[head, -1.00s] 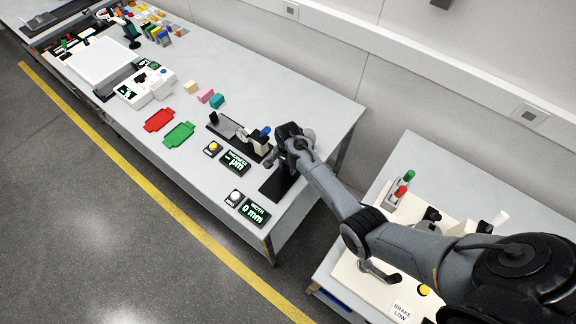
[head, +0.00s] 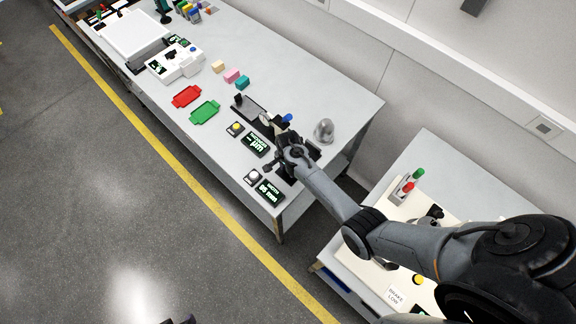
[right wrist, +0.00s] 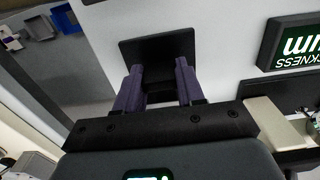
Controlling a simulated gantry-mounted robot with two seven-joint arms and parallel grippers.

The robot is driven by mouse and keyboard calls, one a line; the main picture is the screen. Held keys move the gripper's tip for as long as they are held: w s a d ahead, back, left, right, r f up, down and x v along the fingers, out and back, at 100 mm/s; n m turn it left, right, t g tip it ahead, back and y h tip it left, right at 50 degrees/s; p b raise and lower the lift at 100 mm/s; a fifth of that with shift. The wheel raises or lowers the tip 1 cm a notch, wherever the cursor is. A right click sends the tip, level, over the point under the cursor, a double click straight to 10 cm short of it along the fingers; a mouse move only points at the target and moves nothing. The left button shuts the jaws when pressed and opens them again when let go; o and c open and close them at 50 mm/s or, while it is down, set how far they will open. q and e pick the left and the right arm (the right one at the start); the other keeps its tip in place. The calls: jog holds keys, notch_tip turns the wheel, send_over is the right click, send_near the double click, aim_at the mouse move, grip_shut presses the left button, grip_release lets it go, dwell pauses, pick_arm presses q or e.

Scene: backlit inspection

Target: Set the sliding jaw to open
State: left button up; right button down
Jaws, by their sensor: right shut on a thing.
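My right gripper (head: 290,160) is over the black width gauge at the near right end of the long table. In the right wrist view its two purple-grey fingers (right wrist: 158,88) are shut on the dark sliding jaw (right wrist: 158,76), in front of a black plate (right wrist: 140,50). In the head view the gripper and forearm hide most of the jaw. The width display (head: 269,191) shows a two-digit mm reading, too small to read surely. A small dark shape (head: 181,321) at the bottom edge may be my left gripper; its fingers cannot be made out.
The thickness display (head: 256,145) and its yellow button (head: 236,128) stand beside the gauge. A white button (head: 253,177) is by the width display. A grey rounded object (head: 324,129) stands behind my gripper. Red (head: 187,96) and green (head: 205,112) trays lie farther left.

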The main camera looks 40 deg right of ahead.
jog(key=c, duration=0.9)
grip_release()
jog(key=shift+a, duration=0.2)
jog(key=shift+c, duration=0.2)
jog(key=shift+o, duration=1.3)
jog(key=shift+a, duration=0.1)
jog(key=shift+r, duration=0.3)
notch_tip(320, 180, up, 9)
jog(key=shift+f+p, duration=0.2)
jog(key=shift+p, duration=0.15)
jog(key=shift+r, duration=0.8)
